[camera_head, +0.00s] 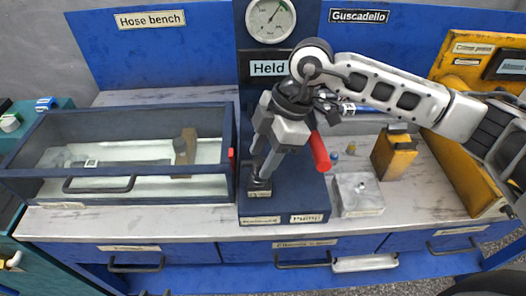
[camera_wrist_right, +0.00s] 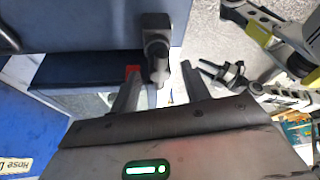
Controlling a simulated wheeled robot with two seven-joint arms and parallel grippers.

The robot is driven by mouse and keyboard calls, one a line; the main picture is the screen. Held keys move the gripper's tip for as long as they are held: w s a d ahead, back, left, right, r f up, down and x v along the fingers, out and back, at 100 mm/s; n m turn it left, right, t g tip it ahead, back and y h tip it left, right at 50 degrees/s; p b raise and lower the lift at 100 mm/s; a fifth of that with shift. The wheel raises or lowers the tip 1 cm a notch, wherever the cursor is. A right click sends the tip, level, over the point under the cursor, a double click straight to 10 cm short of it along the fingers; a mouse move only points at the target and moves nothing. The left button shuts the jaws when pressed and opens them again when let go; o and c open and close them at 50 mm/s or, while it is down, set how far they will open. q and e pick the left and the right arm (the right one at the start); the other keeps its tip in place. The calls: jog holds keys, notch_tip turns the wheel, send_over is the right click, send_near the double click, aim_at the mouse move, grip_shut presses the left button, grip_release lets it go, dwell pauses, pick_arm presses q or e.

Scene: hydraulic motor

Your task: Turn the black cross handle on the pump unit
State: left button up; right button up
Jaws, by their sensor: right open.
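The pump unit (camera_head: 300,195) is a dark blue box at the bench's middle, with a gauge on the panel behind it. My right gripper (camera_head: 262,165) reaches down over its left part, open. The black cross handle (camera_head: 257,186) is at the fingertips and partly hidden by them. In the right wrist view a dark handle-like part (camera_wrist_right: 157,45) stands between the two spread fingers (camera_wrist_right: 155,85); I cannot tell whether they touch it.
A glass-sided case (camera_head: 120,190) stands close to the left of the pump unit. A red lever grip (camera_head: 319,151) rises just right of my right gripper. A grey metal block (camera_head: 358,194) and a yellow block (camera_head: 393,155) stand to the right.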

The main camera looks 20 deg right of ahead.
jog(key=shift+a+f, duration=0.1)
jog(key=shift+f, duration=0.1)
jog(key=c, duration=1)
